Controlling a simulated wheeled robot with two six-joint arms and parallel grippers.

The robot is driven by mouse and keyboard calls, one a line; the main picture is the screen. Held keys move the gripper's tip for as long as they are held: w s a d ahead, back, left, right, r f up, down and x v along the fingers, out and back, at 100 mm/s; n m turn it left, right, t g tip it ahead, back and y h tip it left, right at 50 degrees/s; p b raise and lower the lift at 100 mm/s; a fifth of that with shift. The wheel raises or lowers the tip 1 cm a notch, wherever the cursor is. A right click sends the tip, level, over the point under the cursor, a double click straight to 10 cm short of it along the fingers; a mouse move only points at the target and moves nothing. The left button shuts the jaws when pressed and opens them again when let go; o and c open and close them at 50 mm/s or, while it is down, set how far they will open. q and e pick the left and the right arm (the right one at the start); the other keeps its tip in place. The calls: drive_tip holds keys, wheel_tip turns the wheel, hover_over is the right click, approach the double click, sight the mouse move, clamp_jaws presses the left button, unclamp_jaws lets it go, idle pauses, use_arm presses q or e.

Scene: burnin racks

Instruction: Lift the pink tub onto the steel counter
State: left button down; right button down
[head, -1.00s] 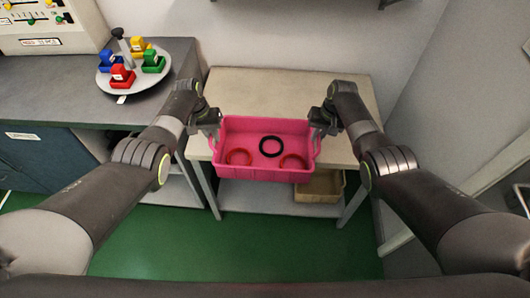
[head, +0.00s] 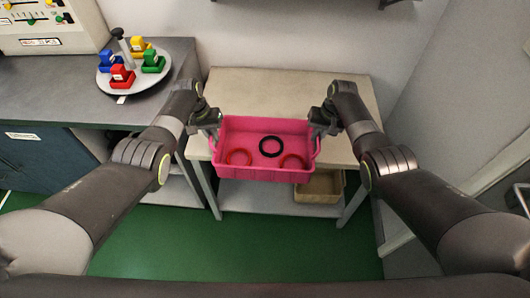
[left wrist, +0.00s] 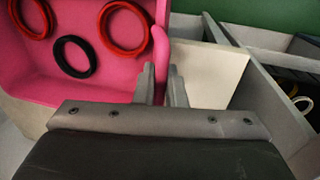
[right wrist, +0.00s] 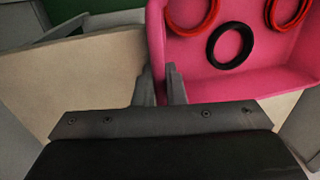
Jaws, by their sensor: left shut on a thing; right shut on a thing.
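The pink tub (head: 262,173) is level at the front of the beige table, its near side reaching past the table's front edge. I cannot tell whether its base touches the tabletop. Two red rings and a black ring (head: 270,147) lie in it. My left gripper (head: 215,125) is shut on the tub's left side, at its rim or handle; this also shows in the left wrist view (left wrist: 160,75). My right gripper (head: 318,123) is shut on the tub's right side, as the right wrist view (right wrist: 165,75) shows. The grey counter (head: 60,92), seemingly the steel one, is at left.
A round grey tray (head: 134,86) with several coloured blocks stands on the counter. A control panel (head: 50,28) is behind it. The beige table (head: 285,88) is clear behind the tub. A tan bin (head: 318,197) sits on its lower shelf. A wall closes the right side.

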use_arm(q)
drive_tip(key=shift+w+r, duration=0.1)
drive_tip(key=shift+r, duration=0.1)
use_arm(e)
drive_tip(key=shift+w+r, duration=0.1)
drive_tip(key=shift+r, duration=0.1)
idle(0.4)
